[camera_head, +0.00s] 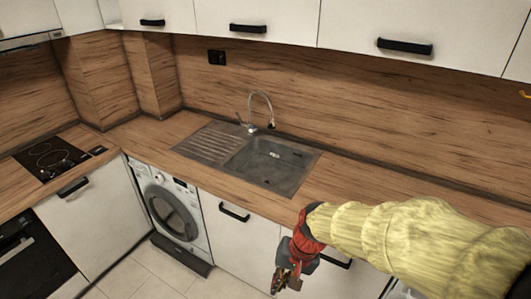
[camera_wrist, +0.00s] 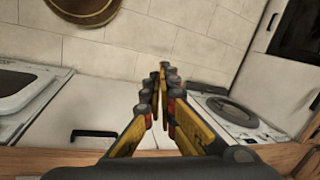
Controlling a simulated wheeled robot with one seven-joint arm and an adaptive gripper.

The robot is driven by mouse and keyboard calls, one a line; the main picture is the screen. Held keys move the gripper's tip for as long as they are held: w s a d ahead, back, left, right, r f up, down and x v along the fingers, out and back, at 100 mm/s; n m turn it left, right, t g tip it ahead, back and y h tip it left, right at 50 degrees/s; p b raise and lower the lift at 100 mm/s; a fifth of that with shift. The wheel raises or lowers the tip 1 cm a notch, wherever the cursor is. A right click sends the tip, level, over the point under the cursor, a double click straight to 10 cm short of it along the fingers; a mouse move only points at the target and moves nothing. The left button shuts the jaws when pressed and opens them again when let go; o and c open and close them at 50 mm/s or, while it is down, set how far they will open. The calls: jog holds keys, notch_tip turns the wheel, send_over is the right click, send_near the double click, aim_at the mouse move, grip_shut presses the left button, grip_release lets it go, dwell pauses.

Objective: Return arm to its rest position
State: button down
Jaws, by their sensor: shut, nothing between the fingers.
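My arm, in a pale yellow sleeve, reaches in from the lower right of the head view. My gripper (camera_head: 287,277) hangs at its end, pointing down in front of the white cabinet doors below the counter edge. In the wrist view my gripper (camera_wrist: 163,75) shows its yellow and black fingers converging, with the tips together. The gripper is shut and nothing is between the fingers. In the head view the fingertips are small and partly dark against the cabinet.
A wood counter (camera_head: 345,184) with a dark sink (camera_head: 265,180) and faucet (camera_head: 262,100) runs behind my arm. A washing machine (camera_head: 172,208), hob (camera_head: 50,157) and oven (camera_head: 30,262) are left. White upper cabinets (camera_head: 275,18) hang above. The tiled floor (camera_head: 160,285) in front is clear.

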jog(key=s+d+r+n+t+h+b, duration=0.1)
jog(key=s+d+r+t, duration=0.1)
jog(key=s+d+r, duration=0.3)
jog(key=s+d+r+n+t+h+b, duration=0.1)
jog(key=s+d+r+t+h+b, duration=0.1)
jog(key=s+d+r, duration=0.3)
jog(key=d+r+t, duration=0.1)
jog(key=d+r, duration=0.2)
jog(key=d, duration=0.2)
jog(key=shift+d, duration=0.2)
